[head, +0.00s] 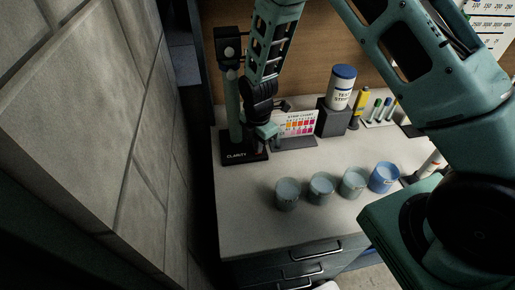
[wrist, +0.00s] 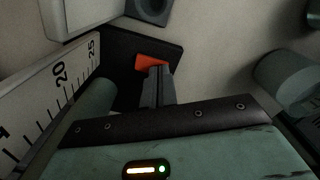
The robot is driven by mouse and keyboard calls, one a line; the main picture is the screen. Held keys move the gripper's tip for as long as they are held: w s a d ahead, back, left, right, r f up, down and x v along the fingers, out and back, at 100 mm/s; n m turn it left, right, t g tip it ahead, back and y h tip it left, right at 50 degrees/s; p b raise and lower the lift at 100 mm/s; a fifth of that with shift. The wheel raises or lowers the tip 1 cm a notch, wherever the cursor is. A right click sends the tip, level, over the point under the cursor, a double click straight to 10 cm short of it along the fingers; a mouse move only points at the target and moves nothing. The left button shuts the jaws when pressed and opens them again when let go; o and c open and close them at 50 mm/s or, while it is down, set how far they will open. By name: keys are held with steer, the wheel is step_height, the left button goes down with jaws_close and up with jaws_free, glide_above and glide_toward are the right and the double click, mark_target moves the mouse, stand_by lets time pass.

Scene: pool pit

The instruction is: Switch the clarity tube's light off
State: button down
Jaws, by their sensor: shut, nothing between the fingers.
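The clarity tube (head: 233,105) stands upright on a black stand at the left end of the counter in the head view. Its base is lettered CLARITY. In the wrist view the lower tube (wrist: 96,98) is grey-green beside a white scale (wrist: 58,80). An orange switch (wrist: 150,61) sits on the black base (wrist: 118,48). My gripper (wrist: 157,72) is shut and empty, pointing down, its fingertips at the switch's near edge and partly covering it. I cannot tell whether they touch. In the head view my gripper (head: 266,135) is just right of the tube. Whether the light is lit is unclear.
A colour chart (head: 297,123) stands right of my gripper. A TEST STRIPS canister (head: 341,88) sits on a grey block behind it. Several cups (head: 288,192) line the counter's front. A stone wall (head: 100,110) is close on the left. The front-left counter is clear.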

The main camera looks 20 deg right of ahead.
steer(key=shift+f, duration=0.2)
steer(key=shift+r, duration=0.1)
steer(key=shift+r+p, duration=2.3)
steer(key=shift+r, duration=1.2)
steer(key=shift+a, duration=0.1)
